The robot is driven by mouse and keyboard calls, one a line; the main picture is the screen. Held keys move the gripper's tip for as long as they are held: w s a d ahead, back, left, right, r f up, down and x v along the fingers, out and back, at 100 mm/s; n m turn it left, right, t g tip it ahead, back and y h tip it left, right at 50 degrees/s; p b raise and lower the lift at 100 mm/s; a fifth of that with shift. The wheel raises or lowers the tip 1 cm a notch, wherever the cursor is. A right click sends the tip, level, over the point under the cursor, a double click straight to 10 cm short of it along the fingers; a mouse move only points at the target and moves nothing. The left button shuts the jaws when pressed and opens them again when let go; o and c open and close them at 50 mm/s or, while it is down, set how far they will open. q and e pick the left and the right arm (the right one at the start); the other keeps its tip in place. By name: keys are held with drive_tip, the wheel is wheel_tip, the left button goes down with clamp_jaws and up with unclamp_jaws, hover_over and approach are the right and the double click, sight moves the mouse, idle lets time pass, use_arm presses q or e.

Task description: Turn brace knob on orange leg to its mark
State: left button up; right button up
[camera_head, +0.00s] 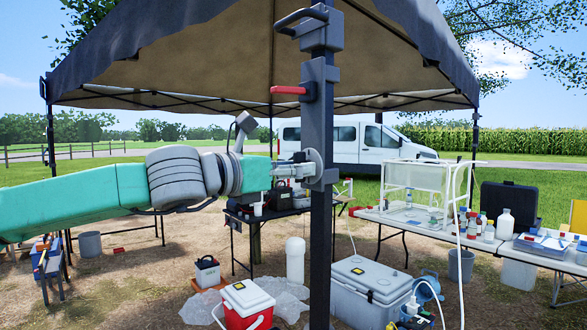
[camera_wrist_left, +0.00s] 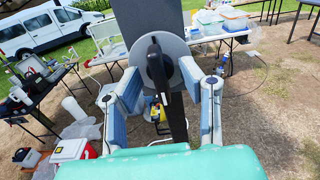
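The dark canopy leg (camera_head: 319,235) stands upright in front of me. It carries a round grey knob (camera_head: 316,163) facing my left gripper. In the left wrist view the knob (camera_wrist_left: 152,72) is a grey disc with a black bar across it, standing roughly upright. My left gripper (camera_head: 296,170) reaches in from the left at knob height. In the wrist view its two fingers (camera_wrist_left: 160,74) are spread, one on each side of the bar, apart from it. No mark is clear to see. My right gripper is not in view.
A red lever (camera_head: 288,90) and a dark handle (camera_head: 302,17) stick out from the leg above the knob. The canopy (camera_head: 240,50) is overhead. Tables with bottles (camera_head: 488,232), a grey cooler (camera_head: 362,285) and a red cooler (camera_head: 246,306) stand beyond the leg.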

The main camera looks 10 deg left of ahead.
use_arm(q)
drive_tip(key=shift+d, duration=0.1)
clamp_jaws()
drive_tip(key=n+b, duration=0.7)
drive_tip(key=n, duration=0.2)
drive_tip(key=shift+f, duration=0.15)
drive_tip(key=n+b, duration=0.7)
drive_tip(key=n, duration=0.1)
drive_tip(key=shift+n+b, duration=0.6)
drive_tip(key=shift+b, duration=0.1)
drive_tip(key=shift+r, duration=0.25)
